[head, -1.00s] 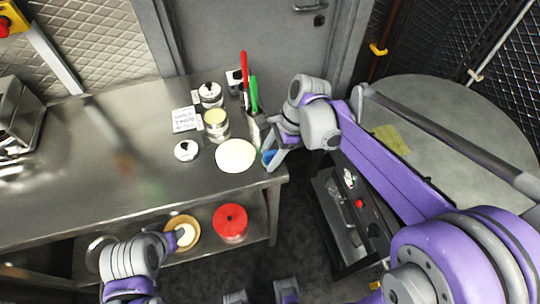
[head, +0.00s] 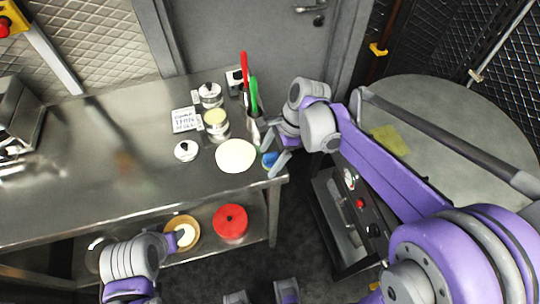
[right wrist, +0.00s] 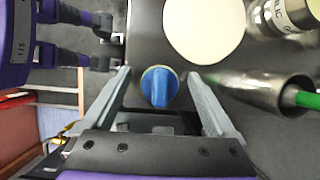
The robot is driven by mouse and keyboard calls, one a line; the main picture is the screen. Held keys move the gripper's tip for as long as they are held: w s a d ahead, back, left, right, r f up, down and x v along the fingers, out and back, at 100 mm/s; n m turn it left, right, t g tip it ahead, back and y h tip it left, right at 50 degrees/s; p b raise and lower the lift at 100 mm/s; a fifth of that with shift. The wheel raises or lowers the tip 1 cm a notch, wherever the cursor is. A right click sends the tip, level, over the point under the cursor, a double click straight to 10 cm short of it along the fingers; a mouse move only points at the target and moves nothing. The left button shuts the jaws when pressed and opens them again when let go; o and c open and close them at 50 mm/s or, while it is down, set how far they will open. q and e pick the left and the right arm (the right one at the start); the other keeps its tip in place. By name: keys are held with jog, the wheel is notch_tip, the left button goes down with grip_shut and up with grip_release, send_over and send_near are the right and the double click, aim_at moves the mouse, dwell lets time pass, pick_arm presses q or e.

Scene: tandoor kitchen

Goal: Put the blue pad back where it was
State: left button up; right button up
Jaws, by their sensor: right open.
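The blue pad (head: 269,160) sits on the steel table (head: 120,195) near its right front corner, beside the pale round disc (head: 236,155). In the right wrist view the blue pad (right wrist: 160,88) shows a raised blue grip over a round, yellow-green edge. My right gripper (head: 269,158) is open over it. In the right wrist view its fingers (right wrist: 158,76) stand on either side of the pad, with gaps on both sides. My left gripper (head: 174,241) is low at the front, by the lower shelf; its fingers are not clear.
A steel holder (head: 254,128) with red- and green-handled tools stands close behind the pad. Jars (head: 216,128), a lid (head: 186,151) and a label card (head: 185,119) are farther left. A red pot (head: 230,222) and a bowl (head: 190,220) are on the lower shelf. The table's left middle is mostly clear.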

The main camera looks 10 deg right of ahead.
jog(key=v, duration=1.2)
jog(key=s+d+f+n+t+h, duration=0.2)
jog(key=s+f+n+t+h, duration=0.2)
jog(key=s+f+n, duration=0.8)
jog(key=s+n+t, duration=0.1)
jog(key=s+n, duration=0.1)
jog(key=n, duration=0.3)
jog(key=shift+n+t+h+p, duration=0.3)
jog(key=shift+p, duration=0.05)
